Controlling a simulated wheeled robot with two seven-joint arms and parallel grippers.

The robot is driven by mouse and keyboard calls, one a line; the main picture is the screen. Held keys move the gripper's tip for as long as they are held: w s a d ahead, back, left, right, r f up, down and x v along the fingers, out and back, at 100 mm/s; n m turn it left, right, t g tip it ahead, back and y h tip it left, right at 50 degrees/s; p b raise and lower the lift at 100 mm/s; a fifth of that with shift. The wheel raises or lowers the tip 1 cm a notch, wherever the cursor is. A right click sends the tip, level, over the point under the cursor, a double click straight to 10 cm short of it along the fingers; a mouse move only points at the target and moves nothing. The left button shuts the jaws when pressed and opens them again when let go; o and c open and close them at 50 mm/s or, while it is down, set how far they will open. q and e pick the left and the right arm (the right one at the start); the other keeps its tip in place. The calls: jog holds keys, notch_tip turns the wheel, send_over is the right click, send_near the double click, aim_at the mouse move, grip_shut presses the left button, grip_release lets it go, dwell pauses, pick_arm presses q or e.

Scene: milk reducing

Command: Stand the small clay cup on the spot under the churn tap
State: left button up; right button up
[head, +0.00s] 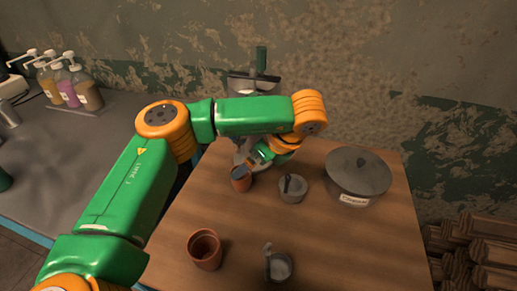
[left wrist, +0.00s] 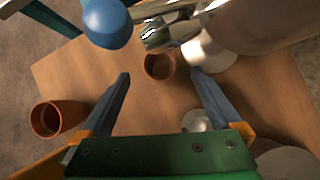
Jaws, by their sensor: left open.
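The small clay cup (head: 240,184) stands upright on the wooden table near the foot of the churn, partly hidden by my gripper in the head view. In the left wrist view the cup (left wrist: 158,67) shows just below the metal tap (left wrist: 158,34), between and beyond my fingertips. My left gripper (left wrist: 160,76) is open, with no visible contact with the cup. The churn (head: 250,84), with a green handle on top, is mostly hidden behind my left arm in the head view. Its body (left wrist: 255,22) fills the upper right of the wrist view.
A larger clay cup (head: 205,252) stands at the table's front left. Two small metal vessels with handles (head: 293,191) (head: 281,267) and a big lidded grey pot (head: 358,172) stand to the right. Pump bottles (head: 88,96) stand on the left counter.

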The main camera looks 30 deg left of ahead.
pick_arm(q)
jog(key=v, duration=0.5)
jog(key=shift+d+r, duration=0.1)
pick_arm(e)
jog(key=shift+r, duration=0.3)
